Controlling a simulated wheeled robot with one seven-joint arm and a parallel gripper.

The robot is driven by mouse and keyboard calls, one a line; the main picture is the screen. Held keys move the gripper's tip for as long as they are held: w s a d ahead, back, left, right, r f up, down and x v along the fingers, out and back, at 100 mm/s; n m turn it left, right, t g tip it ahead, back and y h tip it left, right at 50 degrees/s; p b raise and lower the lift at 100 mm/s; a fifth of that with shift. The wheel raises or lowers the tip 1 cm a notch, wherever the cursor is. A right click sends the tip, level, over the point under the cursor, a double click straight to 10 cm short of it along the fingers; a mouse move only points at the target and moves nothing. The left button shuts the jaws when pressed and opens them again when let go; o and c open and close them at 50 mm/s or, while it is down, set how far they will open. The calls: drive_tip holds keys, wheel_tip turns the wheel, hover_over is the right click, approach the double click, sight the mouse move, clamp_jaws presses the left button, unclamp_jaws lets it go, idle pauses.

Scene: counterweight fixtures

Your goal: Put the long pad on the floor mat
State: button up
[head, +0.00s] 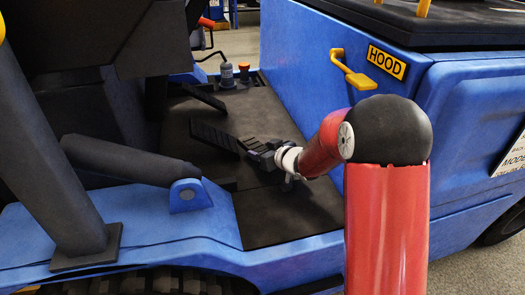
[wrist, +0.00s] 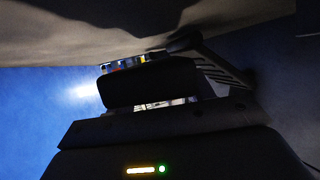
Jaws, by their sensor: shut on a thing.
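The long pad (head: 214,137) is a dark ribbed pedal slanting over the floor mat (head: 295,205) in the footwell of the blue truck. My gripper (head: 254,150) is at the pad's lower right end in the head view and is shut on it; the jaws hide the exact grip. In the wrist view a ribbed dark pad (wrist: 222,68) with a round end shows beside my dark jaws. The pad looks tilted; I cannot tell whether any of it touches the mat. The mat is flat and black.
A second dark pedal (head: 205,97) stands just behind. A grey cylinder (head: 130,158) and a blue bracket (head: 188,196) lie to the left. The mat's front part is clear.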

drive_tip(key=shift+f, duration=0.2)
drive_tip(key=o, duration=1)
drive_tip(key=shift+o, duration=0.2)
drive_tip(key=shift+r, duration=0.1)
drive_tip(key=shift+r, duration=0.25)
drive_tip(key=p+v, duration=0.1)
drive_tip(key=v, duration=1.1)
drive_tip(key=shift+s, duration=0.1)
